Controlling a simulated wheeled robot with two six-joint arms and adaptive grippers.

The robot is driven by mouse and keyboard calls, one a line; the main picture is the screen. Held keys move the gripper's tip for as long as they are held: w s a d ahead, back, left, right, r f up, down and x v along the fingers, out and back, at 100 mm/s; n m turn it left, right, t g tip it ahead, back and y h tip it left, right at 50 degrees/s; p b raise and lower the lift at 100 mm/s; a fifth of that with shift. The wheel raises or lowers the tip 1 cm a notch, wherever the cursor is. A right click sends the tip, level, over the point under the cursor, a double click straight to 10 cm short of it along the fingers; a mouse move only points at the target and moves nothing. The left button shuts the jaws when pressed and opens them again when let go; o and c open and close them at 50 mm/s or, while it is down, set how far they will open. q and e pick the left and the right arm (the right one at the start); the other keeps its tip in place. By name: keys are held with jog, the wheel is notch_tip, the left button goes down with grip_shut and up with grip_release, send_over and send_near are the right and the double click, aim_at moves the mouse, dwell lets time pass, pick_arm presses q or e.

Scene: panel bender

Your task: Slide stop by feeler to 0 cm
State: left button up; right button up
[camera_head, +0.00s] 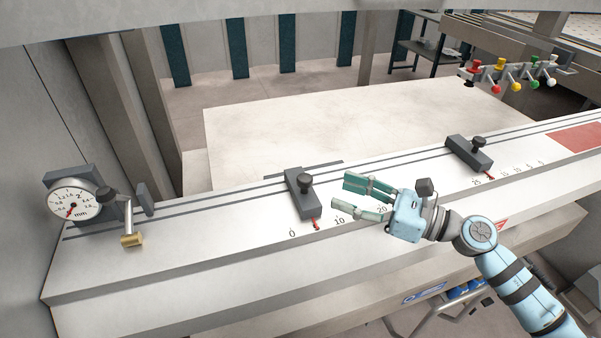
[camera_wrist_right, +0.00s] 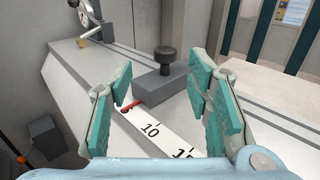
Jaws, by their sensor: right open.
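The stop by the feeler is a dark grey block (camera_head: 299,196) with a black knob and a red pointer. It sits on the rail of the white bench, its pointer between the 0 and 10 marks. My right gripper (camera_head: 361,199) is open and empty, just right of this stop, its fingers facing it. In the right wrist view the stop (camera_wrist_right: 163,85) shows ahead between the open fingers (camera_wrist_right: 150,100), apart from them. The feeler gauge (camera_head: 75,203), a round white dial in mm with a brass tip, stands at the left end. My left gripper is not in view.
A second dark stop (camera_head: 469,152) with a knob sits farther right on the rail, by its own scale. A pale sheet (camera_head: 330,125) lies behind the rail. Colored knobs (camera_head: 510,73) hang at the upper right. The rail between the gauge and the near stop is clear.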

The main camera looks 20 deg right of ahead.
aim_at(304, 177)
jog(key=x, duration=0.3)
jog(key=p+x, duration=0.1)
jog(key=x, duration=0.5)
jog(key=shift+w+d+f, duration=0.1)
jog(key=shift+w+d, duration=0.15)
jog(key=shift+w, duration=0.1)
jog(key=shift+w+a+f+p, duration=0.15)
jog(key=shift+w+a+p, duration=0.15)
jog(key=shift+w, duration=0.15)
jog(key=shift+s+a, duration=0.1)
jog(key=shift+a, duration=0.15)
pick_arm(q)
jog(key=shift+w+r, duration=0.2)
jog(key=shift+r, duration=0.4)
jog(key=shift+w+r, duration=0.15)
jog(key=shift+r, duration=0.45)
pick_arm(e)
grip_shut()
